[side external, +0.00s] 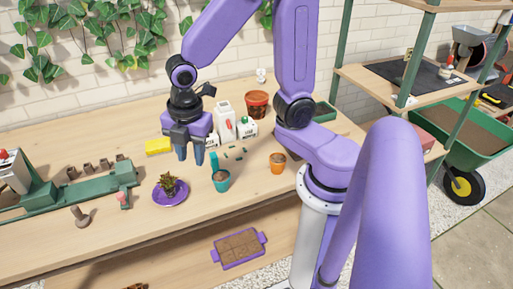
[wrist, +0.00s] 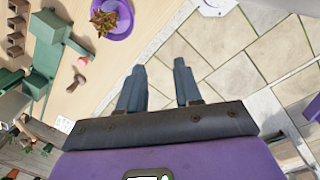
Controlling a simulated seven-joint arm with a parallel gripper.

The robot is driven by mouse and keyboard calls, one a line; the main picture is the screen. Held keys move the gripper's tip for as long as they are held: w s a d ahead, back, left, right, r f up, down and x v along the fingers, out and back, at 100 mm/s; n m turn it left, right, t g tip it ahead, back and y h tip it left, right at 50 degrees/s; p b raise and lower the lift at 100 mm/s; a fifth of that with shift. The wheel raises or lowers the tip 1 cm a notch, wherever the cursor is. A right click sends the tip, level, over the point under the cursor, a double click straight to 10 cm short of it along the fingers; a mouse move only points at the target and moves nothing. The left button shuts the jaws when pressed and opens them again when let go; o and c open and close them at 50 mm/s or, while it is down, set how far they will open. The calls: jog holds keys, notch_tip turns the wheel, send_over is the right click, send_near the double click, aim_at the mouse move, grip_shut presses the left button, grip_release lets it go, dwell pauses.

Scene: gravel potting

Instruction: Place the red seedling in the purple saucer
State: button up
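The purple saucer (side external: 180,199) lies on the wooden bench, left of the middle. A spiky reddish-brown and yellowish plant (side external: 168,184), apparently the red seedling, sits within its rim; whether it has a pot under it is hard to see. In the wrist view the saucer (wrist: 125,29) and plant (wrist: 103,18) show at the top left. My gripper (side external: 190,155) hangs above the bench, fingers down, behind and slightly right of the saucer, apart from the plant. In the wrist view my gripper (wrist: 158,75) has its two fingers apart with nothing between them.
A teal pot (side external: 221,182) with a teal tool and an orange pot (side external: 277,167) stand right of the saucer. White bottles (side external: 225,121), a yellow block (side external: 158,147) and a terracotta pot (side external: 256,108) are behind. A green rail fixture (side external: 70,195) and a brown tool (side external: 81,217) lie left.

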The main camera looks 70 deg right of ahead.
jog(key=s+d+r+m, duration=0.1)
jog(key=s+m, duration=0.2)
jog(key=s, duration=0.4)
jog(key=s+d+r+m, duration=0.1)
jog(key=s+d+m, duration=0.1)
jog(key=s, duration=0.5)
jog(key=shift+s+r+m+g+y, duration=0.3)
jog(key=shift+r+m+g+y, duration=0.1)
jog(key=shift+m, duration=0.5)
